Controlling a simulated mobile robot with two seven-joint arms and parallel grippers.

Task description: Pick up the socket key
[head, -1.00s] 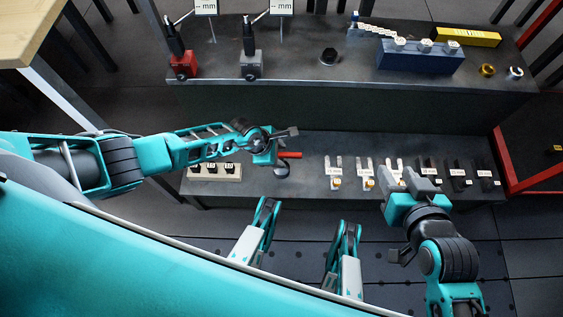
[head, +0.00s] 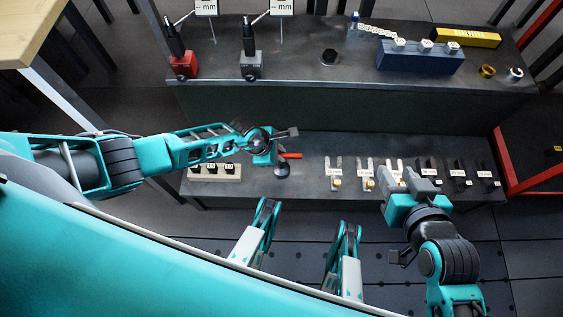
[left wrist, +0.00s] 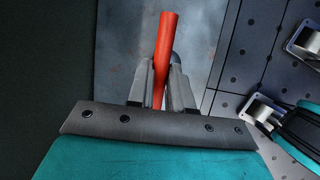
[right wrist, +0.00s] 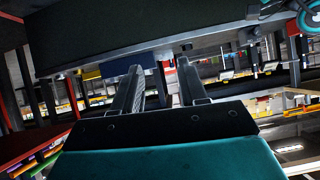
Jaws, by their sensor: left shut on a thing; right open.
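A tool with a red handle, which I take to be the socket key (head: 291,155), is at the lower shelf. In the left wrist view its red handle (left wrist: 165,50) sits between the fingers of my left gripper (left wrist: 162,92). In the head view my left gripper (head: 277,158) is over the left half of the lower shelf, shut on the handle. Its lower end is hidden, so I cannot tell whether it touches the shelf. My right gripper (head: 407,180) is over the lower shelf's right part. In the right wrist view it is open and empty (right wrist: 160,80).
The lower shelf (head: 310,180) holds a pale block (head: 214,177) with black pieces at left and several labelled tools at right. The upper bench (head: 300,75) carries two gauge stands, a blue block (head: 420,63) and a yellow box (head: 465,37). A red frame (head: 510,185) stands at right.

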